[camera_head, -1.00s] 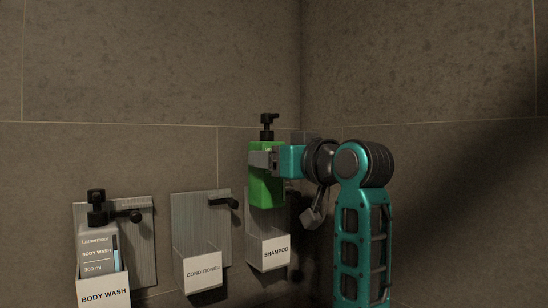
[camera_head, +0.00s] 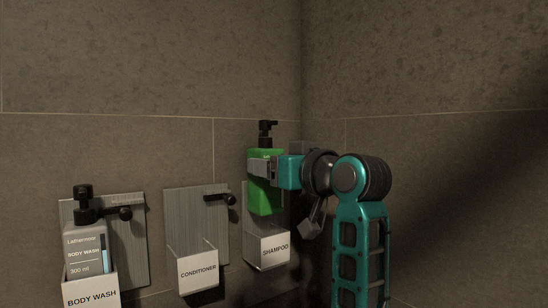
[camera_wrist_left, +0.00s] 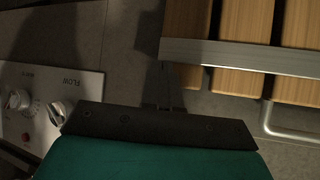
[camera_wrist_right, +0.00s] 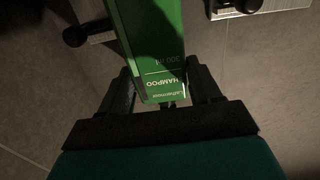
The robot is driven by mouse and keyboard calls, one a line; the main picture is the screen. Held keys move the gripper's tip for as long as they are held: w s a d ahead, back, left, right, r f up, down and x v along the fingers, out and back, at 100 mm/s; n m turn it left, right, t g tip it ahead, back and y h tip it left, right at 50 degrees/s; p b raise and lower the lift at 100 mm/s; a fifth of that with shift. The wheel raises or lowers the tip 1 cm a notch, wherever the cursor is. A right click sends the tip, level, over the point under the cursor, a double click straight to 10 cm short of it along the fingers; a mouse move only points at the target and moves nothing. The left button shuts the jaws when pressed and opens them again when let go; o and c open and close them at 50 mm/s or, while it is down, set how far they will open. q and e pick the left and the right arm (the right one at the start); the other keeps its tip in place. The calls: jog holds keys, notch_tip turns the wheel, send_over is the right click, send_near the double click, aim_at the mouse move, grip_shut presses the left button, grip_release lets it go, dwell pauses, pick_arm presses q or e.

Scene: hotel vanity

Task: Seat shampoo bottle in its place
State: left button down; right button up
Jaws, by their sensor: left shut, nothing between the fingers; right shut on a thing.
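The green shampoo bottle (camera_head: 264,192) with a black pump is upright in the head view. My right gripper (camera_head: 264,167) is shut on its upper body. The bottle is above the holder labelled SHAMPOO (camera_head: 268,250), its lower end near the holder's opening; whether it is inside the rim I cannot tell. In the right wrist view the bottle (camera_wrist_right: 155,45) shows its label between the fingers of the right gripper (camera_wrist_right: 165,95). My left gripper is out of the head view; in the left wrist view its fingers (camera_wrist_left: 165,92) are together and empty.
An empty CONDITIONER holder (camera_head: 197,271) is to the left. Further left, a body wash bottle (camera_head: 85,247) stands in the BODY WASH holder (camera_head: 91,291). Black knobs (camera_head: 125,213) stick out from the backplates. The left wrist view shows a FLOW panel (camera_wrist_left: 45,105) and a wooden slatted seat (camera_wrist_left: 245,20).

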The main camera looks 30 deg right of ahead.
aim_at(274, 214)
jog(key=shift+f, duration=2.55)
jog(key=shift+f+b, duration=0.55)
jog(key=shift+f, duration=0.25)
jog(key=shift+s+f, duration=0.1)
jog(key=shift+f, duration=0.35)
jog(key=shift+f+b, duration=0.55)
jog(key=shift+f, duration=0.15)
jog(key=shift+f, duration=0.3)
jog(key=o, duration=1.3)
jog(key=shift+r, duration=0.1)
